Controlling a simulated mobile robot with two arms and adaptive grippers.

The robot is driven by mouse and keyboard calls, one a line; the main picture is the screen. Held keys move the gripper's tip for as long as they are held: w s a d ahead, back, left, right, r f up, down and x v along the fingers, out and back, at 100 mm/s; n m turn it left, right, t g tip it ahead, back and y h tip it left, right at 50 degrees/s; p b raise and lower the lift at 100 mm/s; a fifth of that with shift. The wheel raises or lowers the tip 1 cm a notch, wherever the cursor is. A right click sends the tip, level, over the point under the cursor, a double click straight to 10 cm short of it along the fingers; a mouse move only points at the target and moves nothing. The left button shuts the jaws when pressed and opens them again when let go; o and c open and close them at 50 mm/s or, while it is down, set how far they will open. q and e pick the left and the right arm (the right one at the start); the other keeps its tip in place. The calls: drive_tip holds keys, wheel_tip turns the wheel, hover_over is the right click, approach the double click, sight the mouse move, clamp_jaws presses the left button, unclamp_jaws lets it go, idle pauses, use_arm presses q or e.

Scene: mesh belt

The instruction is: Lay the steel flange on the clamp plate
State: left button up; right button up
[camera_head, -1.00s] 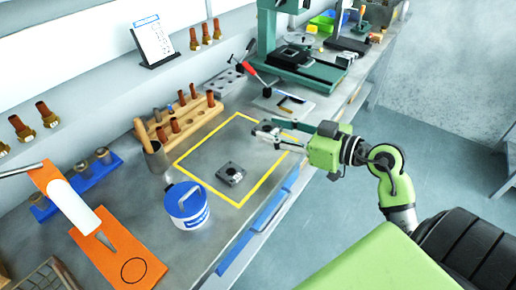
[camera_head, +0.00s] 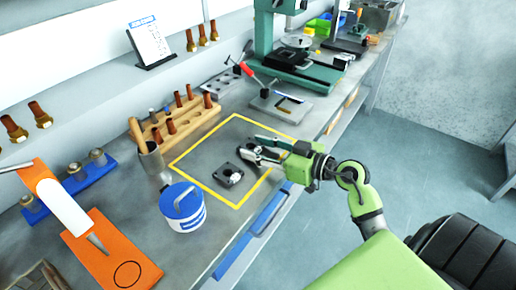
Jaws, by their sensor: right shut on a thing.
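A small dark square plate with a raised round middle, which I take for the clamp plate (camera_head: 225,178), lies flat on the bench inside the yellow outline. My right gripper (camera_head: 252,149) is just beyond it, up and to the right in the picture. It is shut on a dark piece between its fingers, which I take for the steel flange (camera_head: 249,149). The fingers hide much of this piece, and it appears apart from the plate. My left gripper is not in view.
A white-and-blue tub (camera_head: 184,208) stands near the plate's left. A wooden rack (camera_head: 180,122) with several brown-handled pieces stands behind. A grey fixture (camera_head: 281,106) with a red-handled lever and a green press (camera_head: 290,68) are farther back. The outlined area is otherwise clear.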

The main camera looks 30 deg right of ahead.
drive_tip(key=o, duration=1.3)
drive_tip(key=shift+f, duration=0.1)
drive_tip(key=shift+o, duration=0.2)
